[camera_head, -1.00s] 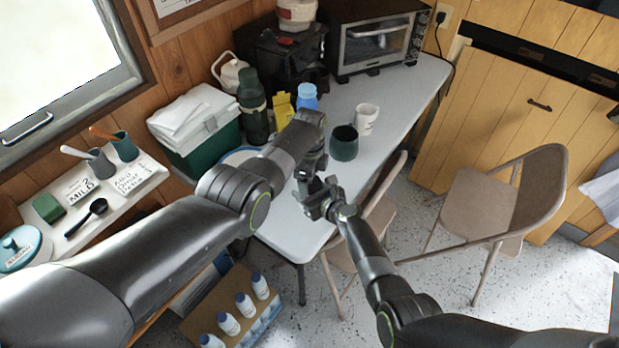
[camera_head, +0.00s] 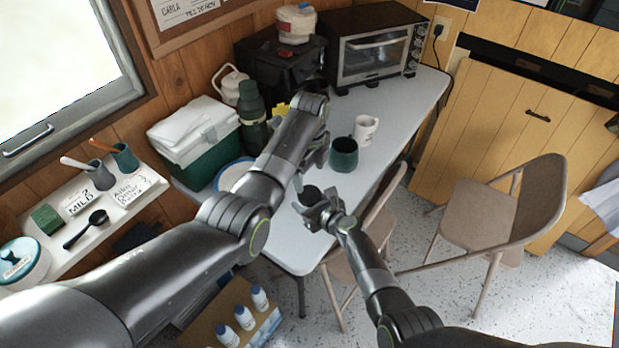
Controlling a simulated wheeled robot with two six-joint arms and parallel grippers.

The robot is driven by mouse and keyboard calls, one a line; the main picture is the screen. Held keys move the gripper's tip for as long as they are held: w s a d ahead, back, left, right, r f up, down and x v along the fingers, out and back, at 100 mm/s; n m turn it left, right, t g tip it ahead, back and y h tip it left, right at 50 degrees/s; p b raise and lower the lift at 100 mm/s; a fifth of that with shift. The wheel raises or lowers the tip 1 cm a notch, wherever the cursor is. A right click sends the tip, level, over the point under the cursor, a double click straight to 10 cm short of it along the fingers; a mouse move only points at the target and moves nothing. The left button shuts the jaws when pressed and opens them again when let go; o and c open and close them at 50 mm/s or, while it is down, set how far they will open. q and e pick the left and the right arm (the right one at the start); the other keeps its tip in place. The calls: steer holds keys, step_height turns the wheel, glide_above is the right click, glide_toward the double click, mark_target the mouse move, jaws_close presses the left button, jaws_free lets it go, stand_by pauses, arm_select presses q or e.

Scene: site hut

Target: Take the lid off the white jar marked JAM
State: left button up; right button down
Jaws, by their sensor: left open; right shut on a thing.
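I cannot make out a white jar marked JAM; my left arm hides part of the table. My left gripper (camera_head: 318,155) is open over the table, left of a dark green mug (camera_head: 344,154). My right gripper (camera_head: 312,197) is over the table's front part, just below the left one in the picture. It is shut on a small dark thing that I cannot identify. A white tub with a teal lid (camera_head: 18,258) stands on the shelf at the left; its label is too small to read.
The white table (camera_head: 405,110) holds a toaster oven (camera_head: 372,52), a white mug (camera_head: 366,130), a green cooler (camera_head: 205,158), a green flask (camera_head: 251,105) and a blue-rimmed plate (camera_head: 228,178). Folding chairs (camera_head: 480,205) stand at the right. A box of bottles (camera_head: 245,315) is below.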

mark_target(310, 194)
arm_select(q)
steer(key=shift+f, duration=3.75)
steer(key=c, duration=1)
steer(key=shift+n, duration=1.5)
